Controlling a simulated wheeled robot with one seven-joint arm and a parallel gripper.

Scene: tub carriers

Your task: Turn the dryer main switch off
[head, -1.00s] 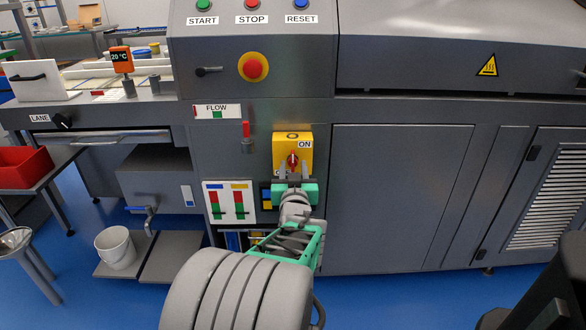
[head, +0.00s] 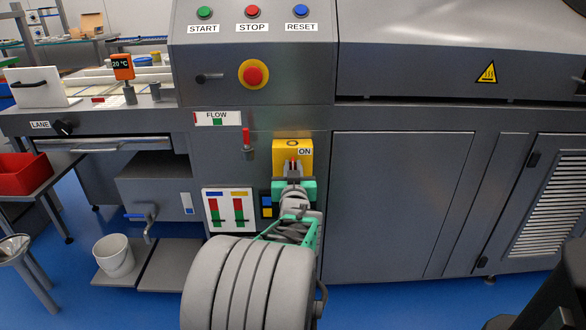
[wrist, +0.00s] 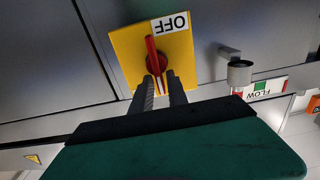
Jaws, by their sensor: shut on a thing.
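The main switch is a red rotary handle on a yellow plate (head: 281,147) on the grey machine front. An ON label (head: 304,151) shows at the plate's upper right in the head view. In the upside-down wrist view, the red handle (wrist: 153,52) stands nearly upright on its round base, and an OFF label (wrist: 170,23) shows near the plate's edge. My gripper (head: 293,166) is in front of the plate, its two fingers shut on the handle; it also shows in the wrist view (wrist: 162,85). The fingers hide much of the handle in the head view.
A red lever (head: 246,138) beside the FLOW label (head: 217,118) is close on the left. A red emergency stop (head: 253,74) and START, STOP and RESET buttons are above. A gauge panel (head: 228,209) is at lower left. Flat grey doors (head: 395,200) are on the right.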

